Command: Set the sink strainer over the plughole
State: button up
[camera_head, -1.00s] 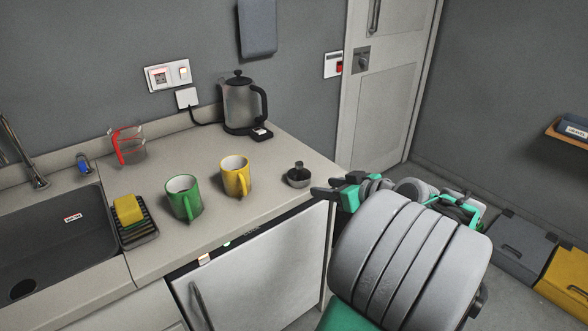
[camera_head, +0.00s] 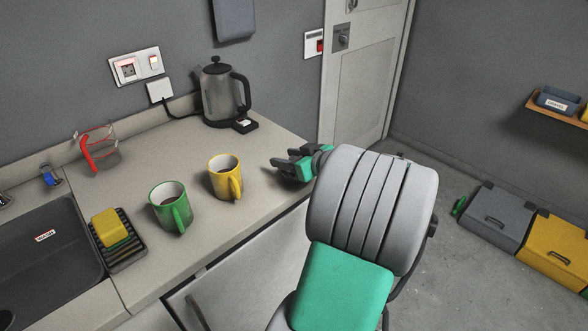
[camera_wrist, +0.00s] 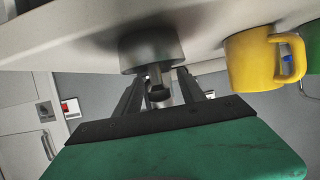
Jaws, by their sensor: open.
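The sink strainer (camera_wrist: 152,48) is a round dark grey piece with a knob, sitting on the counter near its right edge. The wrist view shows it upside down; in the head view it is largely hidden by my gripper (camera_head: 280,165). My gripper (camera_wrist: 160,82) is open, with its fingers on either side of the strainer's knob; I cannot tell whether they touch it. The dark sink (camera_head: 45,250) is at the far left, with the plughole (camera_head: 6,318) at the lower left picture edge, partly cut off.
A yellow mug (camera_head: 224,178) and a green mug (camera_head: 170,207) stand between the strainer and the sink. A yellow sponge (camera_head: 108,228) lies on a rack (camera_head: 128,256) beside the sink. A kettle (camera_head: 221,95) and a measuring jug (camera_head: 98,148) stand along the back.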

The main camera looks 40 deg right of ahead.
jog(key=shift+w, duration=0.15)
jog(key=shift+c, duration=0.2)
grip_shut()
dwell(0.3)
